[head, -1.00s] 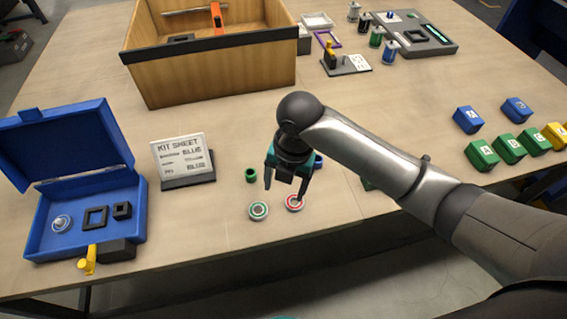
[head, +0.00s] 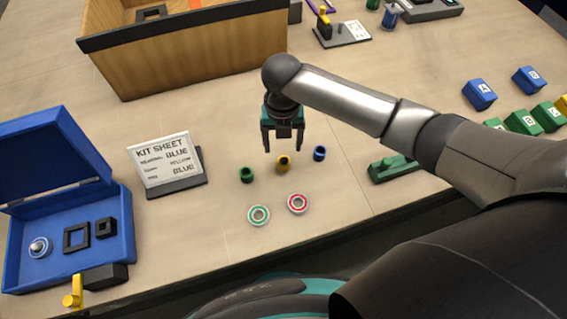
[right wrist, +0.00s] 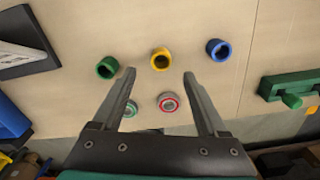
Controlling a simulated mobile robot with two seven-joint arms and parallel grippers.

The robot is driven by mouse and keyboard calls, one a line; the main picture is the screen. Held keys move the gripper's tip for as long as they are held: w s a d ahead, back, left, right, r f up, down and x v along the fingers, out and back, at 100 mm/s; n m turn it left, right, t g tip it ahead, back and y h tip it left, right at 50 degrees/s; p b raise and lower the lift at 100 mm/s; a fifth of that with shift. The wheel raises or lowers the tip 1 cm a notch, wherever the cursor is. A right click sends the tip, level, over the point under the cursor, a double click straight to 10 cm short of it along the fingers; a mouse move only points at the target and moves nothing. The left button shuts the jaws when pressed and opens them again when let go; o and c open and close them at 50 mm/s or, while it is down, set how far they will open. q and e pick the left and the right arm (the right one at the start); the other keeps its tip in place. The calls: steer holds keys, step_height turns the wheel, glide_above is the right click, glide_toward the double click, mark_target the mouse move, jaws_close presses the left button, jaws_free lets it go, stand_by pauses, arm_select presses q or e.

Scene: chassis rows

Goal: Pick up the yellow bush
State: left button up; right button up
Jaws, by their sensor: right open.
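The yellow bush (head: 283,164) stands on the table between a green bush (head: 246,174) and a blue bush (head: 319,153). In the right wrist view the yellow bush (right wrist: 161,59) lies ahead of the fingertips, near the middle between them. My right gripper (head: 283,147) is open and empty, above and just behind the yellow bush in the head view. Its two fingers also show apart in the right wrist view (right wrist: 159,73). My left gripper is not in view.
A green-ringed bearing (head: 258,215) and a red-ringed bearing (head: 298,203) lie in front of the bushes. The kit sheet (head: 165,160) and blue case (head: 126,225) are at the left. A green fixture (head: 393,168) is at the right. A wooden bin (head: 190,62) stands behind.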

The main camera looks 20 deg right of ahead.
mark_target(284, 161)
steer(key=shift+f, duration=1.1)
steer(key=f, duration=0.2)
steer(key=f+b, duration=0.1)
steer(key=shift+s+f, duration=0.2)
steer(key=shift+f, duration=0.15)
steer(key=shift+d+f+b, duration=0.1)
steer(key=shift+f+b, duration=0.25)
steer(key=shift+f, duration=0.2)
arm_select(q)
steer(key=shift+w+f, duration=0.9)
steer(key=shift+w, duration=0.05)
arm_select(e)
steer(key=shift+w, duration=0.1)
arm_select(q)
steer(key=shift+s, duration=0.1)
arm_select(e)
steer(key=shift+c, duration=0.4)
steer(key=shift+c, duration=0.8)
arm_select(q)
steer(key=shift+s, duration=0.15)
arm_select(e)
jaws_close()
